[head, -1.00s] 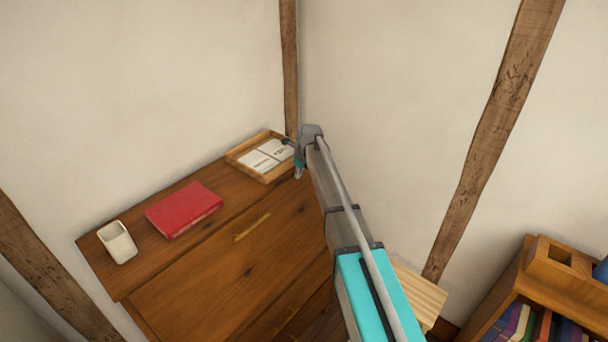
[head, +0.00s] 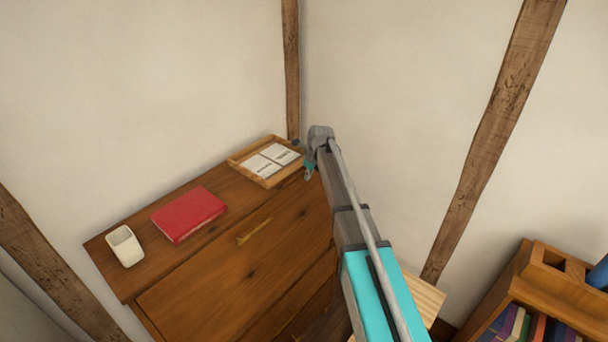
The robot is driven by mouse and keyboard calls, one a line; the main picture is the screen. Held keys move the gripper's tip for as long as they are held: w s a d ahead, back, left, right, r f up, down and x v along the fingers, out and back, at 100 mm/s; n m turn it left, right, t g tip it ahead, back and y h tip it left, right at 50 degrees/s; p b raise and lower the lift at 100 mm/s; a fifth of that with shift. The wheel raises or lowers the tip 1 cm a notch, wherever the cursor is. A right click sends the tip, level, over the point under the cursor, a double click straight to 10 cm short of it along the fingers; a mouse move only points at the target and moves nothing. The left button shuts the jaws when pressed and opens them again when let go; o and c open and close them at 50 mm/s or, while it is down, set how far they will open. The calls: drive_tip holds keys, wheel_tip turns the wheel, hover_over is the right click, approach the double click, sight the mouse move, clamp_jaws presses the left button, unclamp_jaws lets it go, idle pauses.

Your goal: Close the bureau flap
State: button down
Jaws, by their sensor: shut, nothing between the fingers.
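The wooden bureau (head: 112,265) stands against the wall in the left half of the head view. Its flap (head: 225,280), with a brass handle (head: 254,231) near the upper edge, lies up against the sloping front and looks flush with the frame; a small gap cannot be ruled out. My gripper (head: 309,171) is shut and empty. It is near the bureau's far right top corner, beside the wooden tray, and does not hold the flap. My arm hides the flap's right side.
A light slatted wooden piece (head: 425,296) is right of my arm. A bookcase (head: 552,285) stands at lower right.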

drive_tip(key=p+v, duration=0.7)
drive_tip(key=v, duration=0.1)
drive_tip(key=shift+s+r, duration=0.2)
drive_tip(key=shift+d, duration=0.15)
drive_tip(key=shift+f, duration=0.1)
idle(0.5)
drive_tip(key=s+d+f+n+b, duration=0.2)
drive_tip(key=s+f+n+b, duration=0.2)
drive_tip(key=s+n, duration=0.5)
drive_tip(key=s+d+f+n+g+h+b, duration=0.1)
drive_tip(key=s+f+n+b, duration=0.3)
drive_tip(key=s+n, duration=0.5)
drive_tip(key=s+d+f+n+g+h+b, duration=0.1)
drive_tip(key=s+d+f+n+b, duration=0.2)
drive_tip(key=s+n, duration=0.6)
drive_tip(key=s+f+b, duration=0.2)
drive_tip(key=s, duration=0.4)
drive_tip(key=shift+d+f, duration=0.2)
drive_tip(key=shift+f, duration=0.2)
drive_tip(key=shift+a, duration=0.1)
